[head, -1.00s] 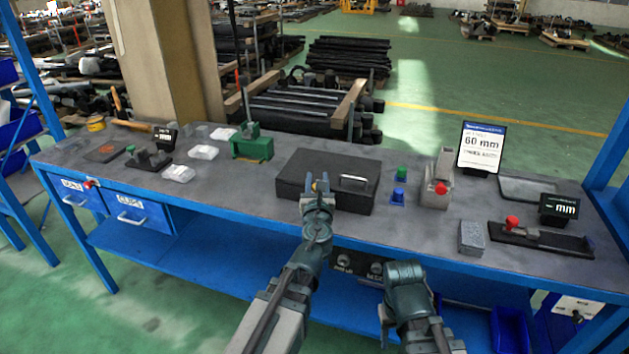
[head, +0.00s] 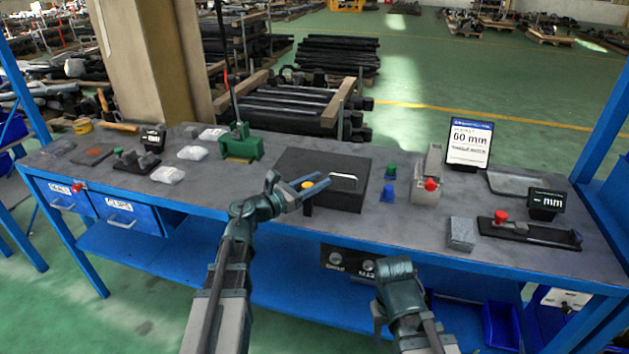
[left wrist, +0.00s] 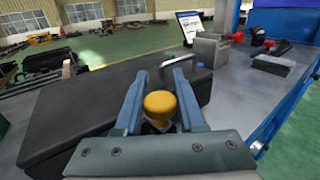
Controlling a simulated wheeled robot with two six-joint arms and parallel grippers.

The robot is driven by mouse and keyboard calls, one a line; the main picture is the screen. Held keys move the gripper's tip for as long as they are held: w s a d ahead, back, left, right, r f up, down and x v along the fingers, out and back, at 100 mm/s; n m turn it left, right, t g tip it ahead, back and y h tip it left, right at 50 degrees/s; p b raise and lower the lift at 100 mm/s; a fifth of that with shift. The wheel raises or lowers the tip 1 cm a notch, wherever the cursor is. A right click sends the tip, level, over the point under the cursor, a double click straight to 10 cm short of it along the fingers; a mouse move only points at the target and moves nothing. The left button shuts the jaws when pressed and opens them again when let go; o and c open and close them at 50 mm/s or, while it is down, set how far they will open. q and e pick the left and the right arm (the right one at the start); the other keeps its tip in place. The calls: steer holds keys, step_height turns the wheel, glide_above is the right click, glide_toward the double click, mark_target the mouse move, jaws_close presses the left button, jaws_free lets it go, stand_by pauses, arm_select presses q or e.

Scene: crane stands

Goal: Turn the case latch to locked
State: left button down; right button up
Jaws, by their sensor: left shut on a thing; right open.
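The dark case (head: 330,165) lies closed on the workbench, with a pale handle (head: 343,182) on its front part. The latch's round yellow knob (head: 307,185) is at the case's front left. My left gripper (head: 308,188) comes from the left with its two fingers around the knob, shut on it. In the left wrist view the knob (left wrist: 160,104) sits between the blue fingers, with the case behind and to the left. Any lock marking is hidden or too small to read. Of my right arm only the folded links show, low in the head view; its fingers do not show.
A green fixture (head: 240,146) stands left of the case. Green and blue pieces (head: 389,192), a grey block with a red knob (head: 426,186) and a sign (head: 469,144) stand to its right. The bench front edge runs below the case.

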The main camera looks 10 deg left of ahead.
arm_select(q)
steer(key=shift+s+d+m+g+h, duration=0.15)
steer(key=shift+m+g+h, duration=0.85)
steer(key=shift+h, duration=0.2)
steer(key=c, duration=0.5)
jaws_free()
steer(key=shift+d, duration=0.1)
steer(key=v, duration=1.4)
